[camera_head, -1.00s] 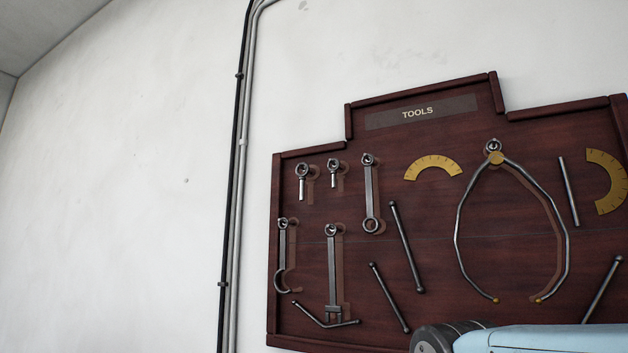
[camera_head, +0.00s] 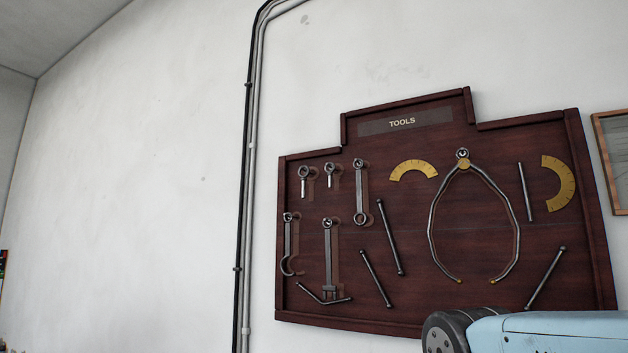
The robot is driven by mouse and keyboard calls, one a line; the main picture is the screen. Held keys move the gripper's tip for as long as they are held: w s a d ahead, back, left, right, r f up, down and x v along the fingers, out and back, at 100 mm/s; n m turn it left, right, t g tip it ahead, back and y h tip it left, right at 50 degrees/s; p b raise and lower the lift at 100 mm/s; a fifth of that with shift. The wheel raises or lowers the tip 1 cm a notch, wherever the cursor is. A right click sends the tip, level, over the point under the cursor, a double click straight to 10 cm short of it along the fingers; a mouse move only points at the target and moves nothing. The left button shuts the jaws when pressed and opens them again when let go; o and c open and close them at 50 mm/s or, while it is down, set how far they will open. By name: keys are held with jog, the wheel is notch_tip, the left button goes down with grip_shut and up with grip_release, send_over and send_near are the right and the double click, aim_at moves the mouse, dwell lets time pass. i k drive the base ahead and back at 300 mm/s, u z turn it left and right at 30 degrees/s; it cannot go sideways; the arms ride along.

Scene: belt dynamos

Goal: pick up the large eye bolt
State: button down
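Two eye bolts hang at the upper left of the tool board. The left one (camera_head: 304,181) looks slightly larger and longer than the one to its right (camera_head: 330,175). Each has a ring at the top and a short straight shank, with the ring at a peg on the board. My gripper is not in view. Only a light blue and dark part of my arm (camera_head: 540,333) shows at the lower right, below the board and well apart from the eye bolts.
The dark red tool board (camera_head: 460,290) hangs on a white wall, with wrenches, rods, yellow protractors and a large caliper (camera_head: 462,164). Pipes (camera_head: 250,180) run up the wall left of it. A framed picture (camera_head: 614,160) is at the right edge.

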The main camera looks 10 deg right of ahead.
aim_at(304, 179)
jog(key=u, duration=0.15)
jog(key=i, duration=0.9)
jog(key=z, duration=0.1)
jog(key=k, duration=0.5)
jog(key=u, duration=1.25)
jog(key=i, duration=0.1)
jog(key=z, duration=3.6)
jog(key=i, duration=0.45)
jog(key=u, duration=0.9)
